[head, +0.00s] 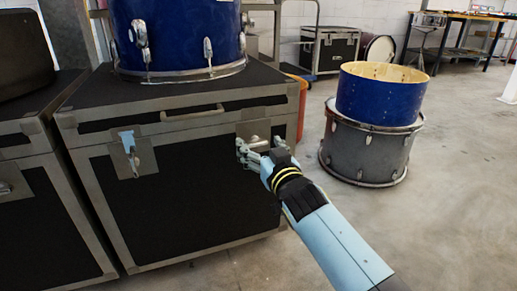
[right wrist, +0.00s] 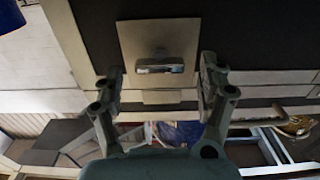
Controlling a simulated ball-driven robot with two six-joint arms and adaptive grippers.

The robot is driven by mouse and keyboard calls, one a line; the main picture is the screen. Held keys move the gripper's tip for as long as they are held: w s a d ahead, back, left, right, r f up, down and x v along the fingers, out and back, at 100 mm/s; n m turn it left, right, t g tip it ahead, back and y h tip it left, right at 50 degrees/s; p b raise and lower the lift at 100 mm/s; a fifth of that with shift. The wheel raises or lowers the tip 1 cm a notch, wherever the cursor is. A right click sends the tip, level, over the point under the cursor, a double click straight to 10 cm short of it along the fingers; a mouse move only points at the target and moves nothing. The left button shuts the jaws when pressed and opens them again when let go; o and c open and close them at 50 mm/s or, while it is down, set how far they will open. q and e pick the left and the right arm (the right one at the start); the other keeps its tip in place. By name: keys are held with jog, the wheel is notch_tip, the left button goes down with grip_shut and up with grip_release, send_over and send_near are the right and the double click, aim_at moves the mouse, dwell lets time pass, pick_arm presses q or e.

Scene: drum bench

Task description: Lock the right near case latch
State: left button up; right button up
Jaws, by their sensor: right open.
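The black case (head: 185,205) with grey metal edging stands at the left-centre in the head view. Its right near latch (head: 253,140) is on the front face near the right corner, partly hidden by my right gripper (head: 256,154). In the right wrist view the latch (right wrist: 160,66) is a small metal piece on a pale square plate (right wrist: 133,38). My right gripper (right wrist: 161,70) is open, with one finger on each side of the latch and a gap to both. Whether the latch is locked cannot be told. My left gripper is not in view.
A left latch (head: 131,155) with a bluish part is on the same front face, below a handle (head: 192,113). A blue drum (head: 180,35) stands on the case lid. Another blue drum (head: 378,96) sits on a grey drum (head: 366,150) at the right. The floor between is clear.

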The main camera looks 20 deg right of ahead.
jog(key=shift+w, duration=0.75)
jog(key=c, duration=1.2)
